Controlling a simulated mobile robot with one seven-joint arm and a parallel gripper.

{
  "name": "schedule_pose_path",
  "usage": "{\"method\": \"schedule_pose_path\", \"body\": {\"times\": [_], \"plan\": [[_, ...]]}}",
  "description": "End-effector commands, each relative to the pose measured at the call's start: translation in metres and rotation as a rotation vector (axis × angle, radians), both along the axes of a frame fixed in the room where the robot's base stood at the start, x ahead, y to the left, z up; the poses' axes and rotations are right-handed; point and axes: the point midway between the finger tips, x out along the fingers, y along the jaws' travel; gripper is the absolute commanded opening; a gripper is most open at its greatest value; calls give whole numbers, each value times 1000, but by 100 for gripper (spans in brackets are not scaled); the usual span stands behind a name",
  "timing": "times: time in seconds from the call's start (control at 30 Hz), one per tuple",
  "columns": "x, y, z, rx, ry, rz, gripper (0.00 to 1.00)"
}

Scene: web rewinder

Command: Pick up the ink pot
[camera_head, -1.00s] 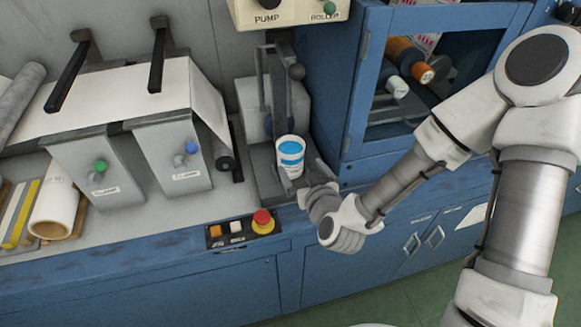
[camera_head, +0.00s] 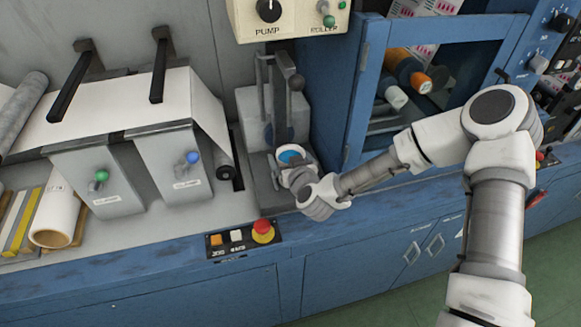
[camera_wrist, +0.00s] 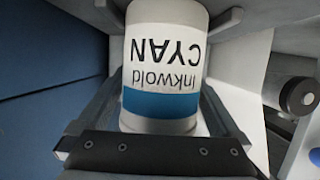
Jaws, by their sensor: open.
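The ink pot (camera_wrist: 165,70) is a white cylinder with a blue band and the words "Inkwold CYAN", upside down in the wrist view. In the head view only its blue top (camera_head: 291,156) and a little of its rim show; my gripper hides the rest. The pot stands on the grey stand beside the blue cabinet. My gripper (camera_head: 296,176) is at the pot's near side, low against the bench. In the wrist view my open gripper (camera_wrist: 160,118) has one finger on each side of the pot. I cannot tell whether the fingers touch it.
A lever clamp (camera_head: 280,95) rises just behind the pot. The blue cabinet (camera_head: 350,100) stands close on the right, with rolls inside. A panel with a red stop button (camera_head: 263,227) is at the bench's front edge. A control box (camera_head: 290,15) overhangs above.

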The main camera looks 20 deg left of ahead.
Motion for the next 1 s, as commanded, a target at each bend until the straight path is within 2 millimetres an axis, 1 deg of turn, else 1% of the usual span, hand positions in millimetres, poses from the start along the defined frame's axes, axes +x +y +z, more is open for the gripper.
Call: {"method": "schedule_pose_path", "body": {"times": [0.1, 0.3, 0.33, 0.83, 0.87, 1.0], "plan": [[5, 3, -2, -1, 0, 0, 100], [5, 4, -2, -2, -1, 1, 100], [5, 4, -2, -1, 0, 0, 98], [5, 3, -2, -1, 0, 0, 8], [5, 3, -2, -1, 0, 0, 4], [6, 4, -1, 1, -3, 0, 4]]}}
